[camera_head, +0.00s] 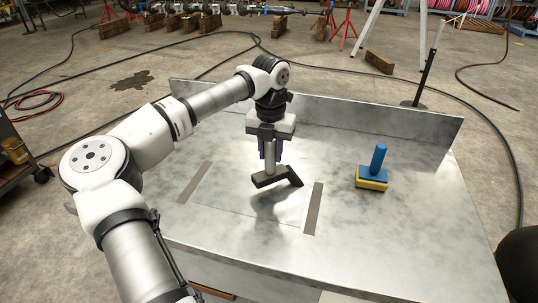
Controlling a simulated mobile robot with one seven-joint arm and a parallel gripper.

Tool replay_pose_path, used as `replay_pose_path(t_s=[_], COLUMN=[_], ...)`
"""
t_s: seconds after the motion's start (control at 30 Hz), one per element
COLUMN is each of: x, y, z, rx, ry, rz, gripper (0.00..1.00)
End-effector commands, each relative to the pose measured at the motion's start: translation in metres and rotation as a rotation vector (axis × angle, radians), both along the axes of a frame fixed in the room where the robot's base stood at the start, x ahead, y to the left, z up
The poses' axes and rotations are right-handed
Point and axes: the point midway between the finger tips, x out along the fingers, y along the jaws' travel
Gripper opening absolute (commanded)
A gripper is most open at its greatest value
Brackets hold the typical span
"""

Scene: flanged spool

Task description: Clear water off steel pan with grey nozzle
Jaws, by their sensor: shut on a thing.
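My gripper (270,151) hangs over the middle of a steel work table and is shut on the grey nozzle (270,160). The nozzle has a pale upright stem and a dark, wide, angled head (275,178) at its lower end. The head is above the steel pan (237,208), a flat bright sheet area, with a dark shadow or reflection beneath it. Whether the head touches the surface is hard to tell. Dark strips lie at the pan's left (195,181) and right (313,208) sides. I cannot make out water clearly on the pan.
A blue-handled tool with a yellow base (373,174) stands on the table to the right. A raised steel panel (372,117) runs along the back edge. A dark upright post (425,77) stands at the back right. The table's right front is bare.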

Motion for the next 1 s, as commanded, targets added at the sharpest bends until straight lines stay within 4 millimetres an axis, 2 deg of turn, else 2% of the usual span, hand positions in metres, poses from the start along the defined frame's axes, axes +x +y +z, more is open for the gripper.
replay_pose_path(t_s=[0.03,0.5,1.0], x=[0.000,0.000,0.000], y=[-0.001,-0.007,-0.008], z=[0.009,0.049,0.052], rx=[-0.001,0.000,-0.001], ry=[-0.002,-0.002,-0.002], rz=[-0.002,-0.009,-0.010], gripper=[0.07,0.07,0.07])
